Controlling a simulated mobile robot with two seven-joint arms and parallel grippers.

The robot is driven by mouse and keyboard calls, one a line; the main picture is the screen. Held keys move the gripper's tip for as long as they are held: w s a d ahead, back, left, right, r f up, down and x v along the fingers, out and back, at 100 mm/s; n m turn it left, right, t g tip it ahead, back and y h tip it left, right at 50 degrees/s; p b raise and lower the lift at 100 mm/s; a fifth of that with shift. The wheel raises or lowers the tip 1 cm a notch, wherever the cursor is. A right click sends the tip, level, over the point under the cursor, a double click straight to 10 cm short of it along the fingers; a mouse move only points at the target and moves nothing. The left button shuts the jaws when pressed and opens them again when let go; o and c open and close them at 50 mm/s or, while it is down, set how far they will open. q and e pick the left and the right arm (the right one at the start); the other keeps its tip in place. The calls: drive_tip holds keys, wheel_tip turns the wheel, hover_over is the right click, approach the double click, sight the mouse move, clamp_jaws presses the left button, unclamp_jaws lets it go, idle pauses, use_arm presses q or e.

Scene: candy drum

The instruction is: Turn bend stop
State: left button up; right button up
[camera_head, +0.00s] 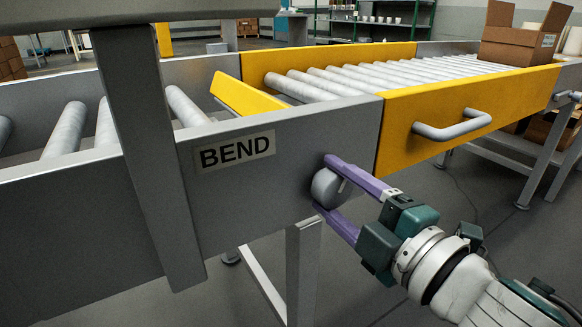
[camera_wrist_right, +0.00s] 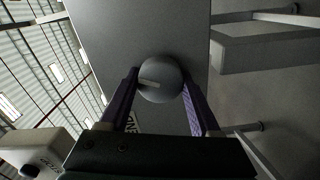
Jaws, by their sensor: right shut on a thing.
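A round grey knob (camera_head: 326,188) sits on the grey side panel (camera_head: 300,140) of a roller conveyor, right of a label reading BEND (camera_head: 235,151). My right gripper (camera_head: 330,184) has its purple fingers on either side of the knob and is shut on it. In the right wrist view the knob (camera_wrist_right: 160,80) lies between the two fingers, with a pale mark on its face. A yellow flap (camera_head: 246,95) stands slanted at the edge of the rollers behind the panel. My left gripper is not in view.
A yellow conveyor section (camera_head: 400,125) with a grey handle (camera_head: 452,126) lies right of the panel. An open cardboard box (camera_head: 520,45) stands on the far rollers. A grey post (camera_head: 150,150) crosses the panel at the left. Conveyor legs (camera_head: 303,270) stand below.

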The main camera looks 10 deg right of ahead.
drive_tip(key=n+b, duration=0.1)
drive_tip(key=n, duration=0.3)
drive_tip(key=shift+n, duration=0.4)
idle(0.4)
drive_tip(key=o, duration=1.4)
drive_tip(key=p+v, duration=0.1)
drive_tip(key=v, duration=0.9)
drive_tip(key=shift+p, duration=0.4)
drive_tip(key=shift+r, duration=0.1)
